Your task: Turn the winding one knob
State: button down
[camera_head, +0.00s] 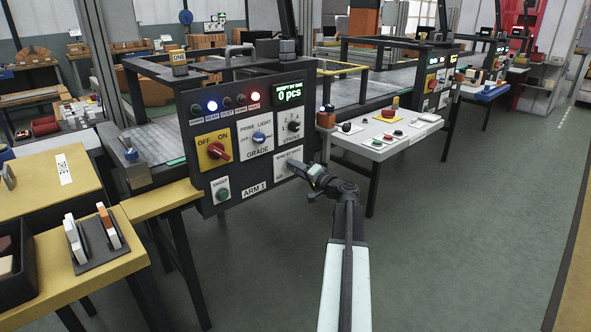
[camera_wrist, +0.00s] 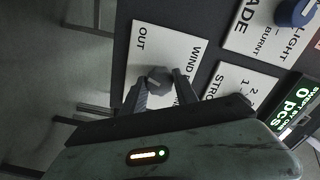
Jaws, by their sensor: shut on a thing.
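The winding knob (camera_wrist: 159,76) is a small grey knob on a white plate (camera_wrist: 172,48) marked WIND and OUT in the wrist view. My gripper (camera_wrist: 161,87) is shut on it, with one finger on each side. In the head view my gripper (camera_head: 309,177) reaches the lower right plate of the dark control panel (camera_head: 236,203) labelled ARM 1, and hides the knob there. The exact angle of the knob is hard to tell.
The panel also carries a red switch on a yellow plate (camera_head: 206,139), a blue grade knob (camera_head: 260,137), a black stroke knob (camera_head: 294,126) and a green button (camera_head: 222,195). A display (camera_head: 289,92) reads 0 pcs. Open floor (camera_head: 460,230) lies to the right.

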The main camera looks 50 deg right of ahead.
jog(key=shift+d+m, duration=0.15)
jog(key=shift+m, duration=3.45)
jog(key=c, duration=0.9)
grip_release()
jog(key=shift+c, duration=0.2)
